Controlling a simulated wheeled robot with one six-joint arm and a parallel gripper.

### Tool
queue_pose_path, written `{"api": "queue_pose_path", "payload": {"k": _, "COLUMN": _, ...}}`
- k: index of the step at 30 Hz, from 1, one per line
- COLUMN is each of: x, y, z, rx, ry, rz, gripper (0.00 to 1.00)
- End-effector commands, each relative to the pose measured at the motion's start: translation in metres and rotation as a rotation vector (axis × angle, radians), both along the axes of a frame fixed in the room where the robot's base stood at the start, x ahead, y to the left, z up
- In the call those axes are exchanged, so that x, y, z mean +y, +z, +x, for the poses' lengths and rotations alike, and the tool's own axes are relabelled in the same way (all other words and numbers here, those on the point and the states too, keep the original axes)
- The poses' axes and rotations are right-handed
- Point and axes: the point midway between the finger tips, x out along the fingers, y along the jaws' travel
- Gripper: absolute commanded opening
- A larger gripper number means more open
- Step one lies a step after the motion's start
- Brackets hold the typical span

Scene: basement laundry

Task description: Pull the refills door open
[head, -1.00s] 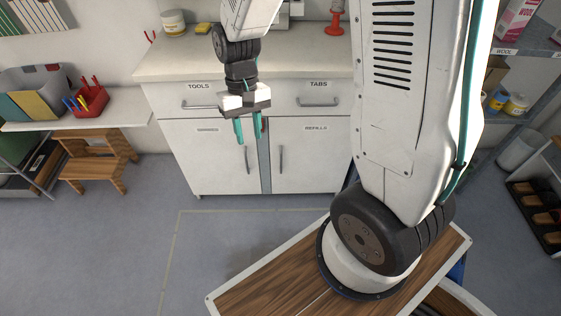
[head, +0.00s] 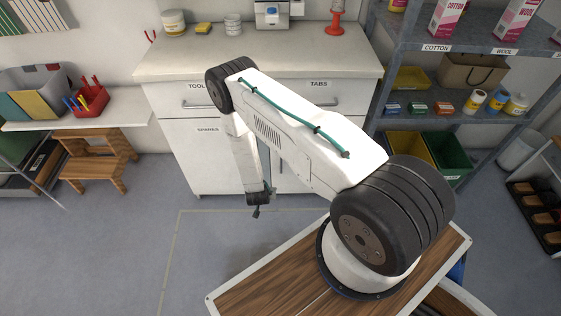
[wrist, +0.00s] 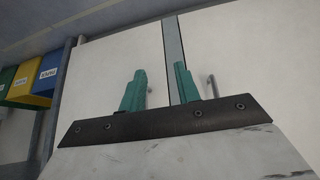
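The white refills door (head: 288,184) is the right-hand door of the low cabinet. It looks shut, and my arm hides most of it and its label in the head view. In the wrist view, which looks upside down, the refills door (wrist: 105,75) is on the left. Its thin metal handle (wrist: 150,92) shows between my fingers, close to the left one; I cannot tell how far beyond them it is. My gripper (wrist: 160,82) is open, with two teal fingers apart and nothing gripped. In the head view my gripper (head: 258,198) is low before the doors, its fingers hidden.
The spares door (head: 205,160) is on the left; its handle (wrist: 212,87) shows right of my fingers. A grey strip (wrist: 174,50) separates the doors. A shelf with yellow and green bins (head: 447,158) stands at right. The floor (head: 215,235) before the cabinet is clear.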

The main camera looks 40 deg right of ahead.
Motion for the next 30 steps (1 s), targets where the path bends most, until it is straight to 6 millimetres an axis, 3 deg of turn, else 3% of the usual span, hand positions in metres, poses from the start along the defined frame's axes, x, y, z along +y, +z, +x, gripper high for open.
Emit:
{"api": "queue_pose_path", "payload": {"k": 1, "x": -0.014, "y": -0.021, "z": -0.012, "rx": -0.064, "ry": -0.023, "rz": -0.071, "gripper": 0.32}}
{"api": "queue_pose_path", "payload": {"k": 2, "x": -0.023, "y": -0.027, "z": -0.016, "rx": -0.116, "ry": -0.035, "rz": -0.121, "gripper": 0.32}}
{"api": "queue_pose_path", "payload": {"k": 5, "x": -0.049, "y": -0.025, "z": -0.017, "rx": -0.305, "ry": -0.067, "rz": -0.285, "gripper": 0.32}}
{"api": "queue_pose_path", "payload": {"k": 9, "x": -0.068, "y": 0.010, "z": -0.004, "rx": -0.549, "ry": -0.090, "rz": -0.472, "gripper": 0.32}}
{"api": "queue_pose_path", "payload": {"k": 13, "x": -0.072, "y": 0.043, "z": 0.006, "rx": -0.699, "ry": -0.092, "rz": -0.582, "gripper": 0.32}}
{"api": "queue_pose_path", "payload": {"k": 18, "x": -0.075, "y": 0.061, "z": 0.013, "rx": -0.774, "ry": -0.091, "rz": -0.630, "gripper": 0.32}}
{"api": "queue_pose_path", "payload": {"k": 30, "x": -0.117, "y": 0.062, "z": 0.054, "rx": -0.776, "ry": -0.091, "rz": -0.630, "gripper": 0.32}}
